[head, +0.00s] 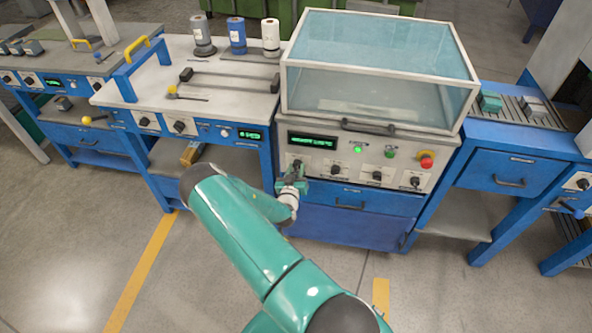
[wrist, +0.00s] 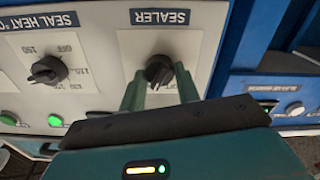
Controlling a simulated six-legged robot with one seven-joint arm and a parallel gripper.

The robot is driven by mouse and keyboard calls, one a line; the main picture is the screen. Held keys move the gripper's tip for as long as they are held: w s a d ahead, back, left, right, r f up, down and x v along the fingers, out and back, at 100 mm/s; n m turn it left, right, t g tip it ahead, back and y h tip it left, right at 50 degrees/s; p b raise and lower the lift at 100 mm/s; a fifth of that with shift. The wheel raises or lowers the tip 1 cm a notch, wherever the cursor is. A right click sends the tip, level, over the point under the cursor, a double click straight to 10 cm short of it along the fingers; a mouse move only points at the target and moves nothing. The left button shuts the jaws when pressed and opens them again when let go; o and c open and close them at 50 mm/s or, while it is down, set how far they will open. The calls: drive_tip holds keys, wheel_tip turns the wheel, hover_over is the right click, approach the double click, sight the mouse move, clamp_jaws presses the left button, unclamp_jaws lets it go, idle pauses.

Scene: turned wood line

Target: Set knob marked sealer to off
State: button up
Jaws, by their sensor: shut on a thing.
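The sealer knob (wrist: 157,66) is black and sits on a white plate under the label SEALER, which appears upside down in the wrist view. My gripper (wrist: 160,76) has one green finger on each side of the knob and is shut on it. Part of the printing near the knob, seemingly OFF, shows between the fingers, but the exact pointer direction is hard to read. In the head view my gripper (head: 295,170) is at the left end of the knob row on the machine's front panel and hides most of the knob.
A seal heat knob (wrist: 48,70) is beside it in the wrist view. The panel also has a green display (head: 312,141), a green button (head: 358,149) and a red stop button (head: 426,161). A clear hood (head: 380,70) stands above. The floor in front is open.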

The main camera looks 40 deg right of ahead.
drive_tip(key=n, duration=0.5)
drive_tip(key=shift+n, duration=0.4)
drive_tip(key=n, duration=0.5)
idle(0.4)
drive_tip(key=o, duration=1)
drive_tip(key=shift+a, duration=0.1)
drive_tip(key=v, duration=1.3)
drive_tip(key=shift+s+a, duration=0.2)
drive_tip(key=shift+a, duration=0.05)
